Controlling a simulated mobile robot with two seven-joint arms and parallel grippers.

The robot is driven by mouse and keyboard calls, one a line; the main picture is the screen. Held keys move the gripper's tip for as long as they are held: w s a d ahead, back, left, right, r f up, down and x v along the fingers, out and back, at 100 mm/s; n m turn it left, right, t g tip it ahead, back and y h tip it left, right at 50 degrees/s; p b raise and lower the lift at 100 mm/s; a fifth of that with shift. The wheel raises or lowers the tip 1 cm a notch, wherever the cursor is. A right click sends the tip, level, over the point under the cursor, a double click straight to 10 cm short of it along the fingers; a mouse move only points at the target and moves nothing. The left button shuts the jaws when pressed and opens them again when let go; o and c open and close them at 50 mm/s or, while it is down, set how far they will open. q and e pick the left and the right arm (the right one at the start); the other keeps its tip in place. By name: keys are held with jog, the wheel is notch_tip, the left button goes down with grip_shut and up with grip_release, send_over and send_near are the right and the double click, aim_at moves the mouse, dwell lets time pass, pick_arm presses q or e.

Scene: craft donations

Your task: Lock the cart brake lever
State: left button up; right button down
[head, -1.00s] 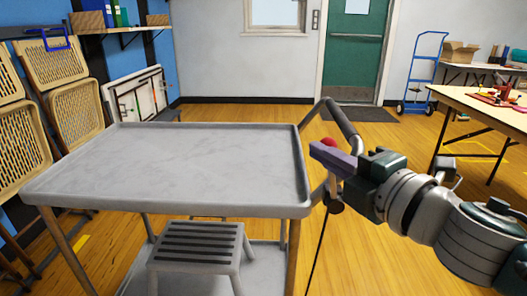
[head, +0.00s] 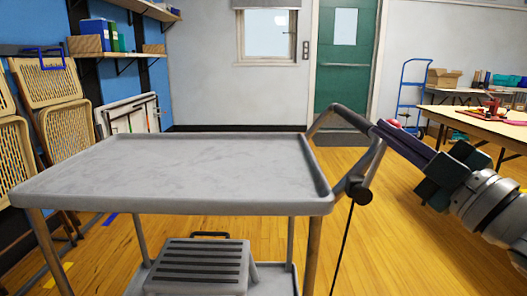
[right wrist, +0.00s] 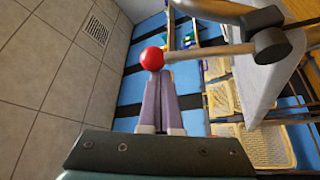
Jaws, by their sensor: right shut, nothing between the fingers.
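The grey cart (head: 200,172) stands in front of me with its bent handle bar (head: 350,118) at the right end. The brake lever (head: 374,158) rises from a dark round pivot (head: 360,193) and leans up to the right. Its red knob (head: 396,123) is partly hidden behind my fingers in the head view. My right gripper (head: 378,130) is shut and empty, its purple fingers reaching across the lever's upper end. In the right wrist view the red knob (right wrist: 152,58) sits right at the fingertips; I cannot tell if they touch. My left gripper is out of view.
A grey step stool (head: 200,262) stands on the cart's lower shelf. Folded chairs (head: 65,130) lean at the left wall. A table (head: 480,120) with craft items and a blue hand truck (head: 413,90) are at the right. The floor right of the cart is clear.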

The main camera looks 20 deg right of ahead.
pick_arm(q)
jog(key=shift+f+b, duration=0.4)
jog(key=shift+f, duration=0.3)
pick_arm(e)
jog(key=shift+s+d+f+m+t+h, duration=0.2)
jog(key=shift+d+f+m+t+h, duration=0.15)
jog(key=shift+d+m, duration=0.4)
jog(key=shift+a, duration=0.15)
